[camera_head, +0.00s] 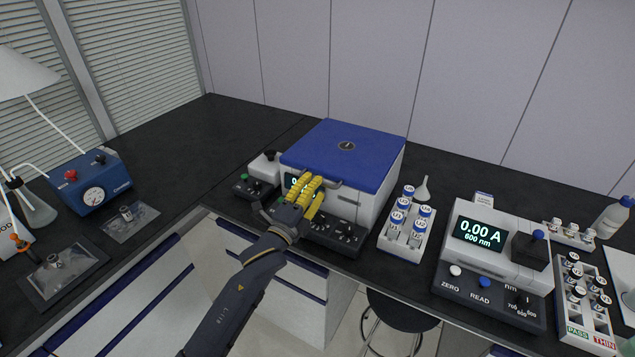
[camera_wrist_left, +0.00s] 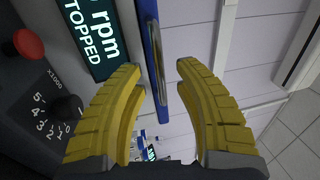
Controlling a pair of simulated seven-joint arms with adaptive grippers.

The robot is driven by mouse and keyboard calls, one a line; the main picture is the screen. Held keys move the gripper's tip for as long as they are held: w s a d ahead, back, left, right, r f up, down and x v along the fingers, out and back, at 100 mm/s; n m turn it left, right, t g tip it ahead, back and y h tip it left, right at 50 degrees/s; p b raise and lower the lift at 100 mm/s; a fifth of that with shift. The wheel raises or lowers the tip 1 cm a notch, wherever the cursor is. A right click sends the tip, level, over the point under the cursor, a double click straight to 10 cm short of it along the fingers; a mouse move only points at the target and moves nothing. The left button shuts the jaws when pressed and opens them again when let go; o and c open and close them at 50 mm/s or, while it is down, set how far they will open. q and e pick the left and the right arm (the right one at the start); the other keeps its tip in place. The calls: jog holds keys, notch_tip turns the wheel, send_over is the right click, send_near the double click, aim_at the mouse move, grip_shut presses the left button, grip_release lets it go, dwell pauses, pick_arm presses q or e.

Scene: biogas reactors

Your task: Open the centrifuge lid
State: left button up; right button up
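The centrifuge is a white box (camera_head: 382,190) in the middle of the bench, with a flat blue lid (camera_head: 345,152) lying closed on top. In the wrist view the lid's blue front edge (camera_wrist_left: 155,62) runs between my fingertips. My left gripper (camera_head: 308,186) is at the front of the centrifuge, by the lid's front edge, with yellow fingers. It also shows in the left wrist view (camera_wrist_left: 159,72), open, with a gap between the fingers. I cannot tell whether it touches the lid. It partly hides the display (camera_wrist_left: 88,35), which reads "rpm STOPPED". My right gripper is out of view.
A photometer (camera_head: 492,255) and another vial rack (camera_head: 587,310) are farther right. A blue pump box (camera_head: 90,183) is at left. The bench behind left is clear.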

pick_arm(q)
jog(key=shift+x, duration=1.05)
grip_shut()
